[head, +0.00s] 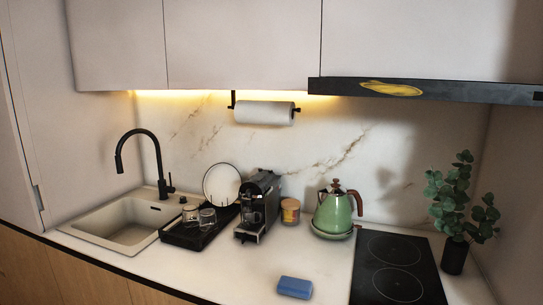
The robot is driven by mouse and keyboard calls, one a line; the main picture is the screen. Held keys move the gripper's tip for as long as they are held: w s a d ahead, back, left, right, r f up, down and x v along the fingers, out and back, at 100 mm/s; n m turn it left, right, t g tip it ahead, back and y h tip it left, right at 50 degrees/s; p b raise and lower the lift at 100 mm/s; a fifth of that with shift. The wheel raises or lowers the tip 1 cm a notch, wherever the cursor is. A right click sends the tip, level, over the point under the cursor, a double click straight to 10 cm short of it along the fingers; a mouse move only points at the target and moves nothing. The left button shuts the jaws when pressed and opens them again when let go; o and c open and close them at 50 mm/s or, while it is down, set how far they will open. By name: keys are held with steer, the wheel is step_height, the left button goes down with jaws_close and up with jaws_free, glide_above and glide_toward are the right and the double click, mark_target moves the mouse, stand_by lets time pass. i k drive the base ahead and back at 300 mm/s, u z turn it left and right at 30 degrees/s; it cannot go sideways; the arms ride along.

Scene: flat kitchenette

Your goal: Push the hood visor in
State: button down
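The hood visor (460,93) is a long dark strip along the underside of the wall cabinets at the upper right. It runs from the middle of the view to the right edge and seems to stand a little proud of the cabinet fronts; how far it is out is hard to tell. A yellow patch (391,89) shows on the visor's left half; I cannot tell whether it is an object or a reflection. My gripper is not in view.
Below the visor are a black hob (398,272), a plant in a dark vase (454,256) and a green kettle (333,214). A coffee machine (258,200), dish rack (195,235), sink (115,218) and blue sponge (295,287) are further left. A paper roll (264,112) hangs beside the visor.

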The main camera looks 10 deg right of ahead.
mark_target(481, 93)
steer(key=u, duration=1.25)
steer(key=i, duration=0.65)
steer(key=z, duration=0.3)
